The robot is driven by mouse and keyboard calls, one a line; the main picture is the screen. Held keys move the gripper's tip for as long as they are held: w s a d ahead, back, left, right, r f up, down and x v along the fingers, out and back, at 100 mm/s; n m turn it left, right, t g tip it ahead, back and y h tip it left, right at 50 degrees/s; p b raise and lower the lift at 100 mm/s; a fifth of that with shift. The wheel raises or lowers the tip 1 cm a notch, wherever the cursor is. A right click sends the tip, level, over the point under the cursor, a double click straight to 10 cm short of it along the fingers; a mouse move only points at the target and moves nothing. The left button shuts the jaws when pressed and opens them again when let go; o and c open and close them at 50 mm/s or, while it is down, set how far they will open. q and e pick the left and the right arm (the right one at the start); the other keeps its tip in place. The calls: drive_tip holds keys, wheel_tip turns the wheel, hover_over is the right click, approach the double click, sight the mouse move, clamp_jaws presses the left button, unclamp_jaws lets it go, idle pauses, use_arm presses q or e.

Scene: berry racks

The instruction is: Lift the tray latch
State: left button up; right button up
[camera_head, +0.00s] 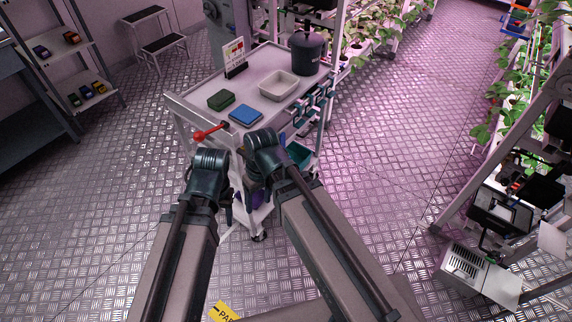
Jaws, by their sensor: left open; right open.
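I cannot make out a tray latch for certain. A red-knobbed lever (208,132) sticks out at the left front corner of the white cart (178,98). My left gripper (228,210) hangs low in front of the cart, mostly hidden behind its own arm. My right gripper (252,182) is close beside it to the right, also largely hidden by its arm. Both are open, and I see nothing held in them. The lever is just above and beyond the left arm's dark wrist, apart from both grippers as far as I can tell.
The cart top holds a green block (221,100), a blue pad (246,115), a white bin (279,84), a dark bucket (307,54) and a sign (235,58). A step stool (163,42) and shelves stand left. Plant racks stand behind and right. The metal floor (390,130) right of the cart is clear.

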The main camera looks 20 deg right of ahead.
drive_tip(key=w+d+f+n+t+y+b, duration=0.1)
drive_tip(key=w+d+f+t+y+b, duration=0.2)
drive_tip(key=w+f+b, duration=0.6)
drive_tip(key=w+d+f+n+t+y+b, duration=0.2)
drive_tip(key=w+f+y+b, duration=0.3)
drive_tip(key=f+b, duration=0.75)
drive_tip(key=w+d+f+t+y+b, duration=0.15)
drive_tip(key=w+d+t+b, duration=0.3)
drive_tip(key=d+b, duration=0.65)
drive_tip(key=w+d+f+t+b, duration=0.3)
drive_tip(key=w+d+t+b, duration=0.15)
drive_tip(key=d+b, duration=0.65)
use_arm(q)
wheel_tip(320, 180, down, 48)
drive_tip(key=b, duration=0.1)
drive_tip(key=shift+r, duration=0.2)
use_arm(e)
drive_tip(key=shift+t, duration=0.3)
drive_tip(key=x, duration=1.4)
drive_tip(key=shift+s+a+r, duration=0.2)
drive_tip(key=shift+s+a, duration=0.1)
drive_tip(key=shift+a, duration=0.15)
clamp_jaws()
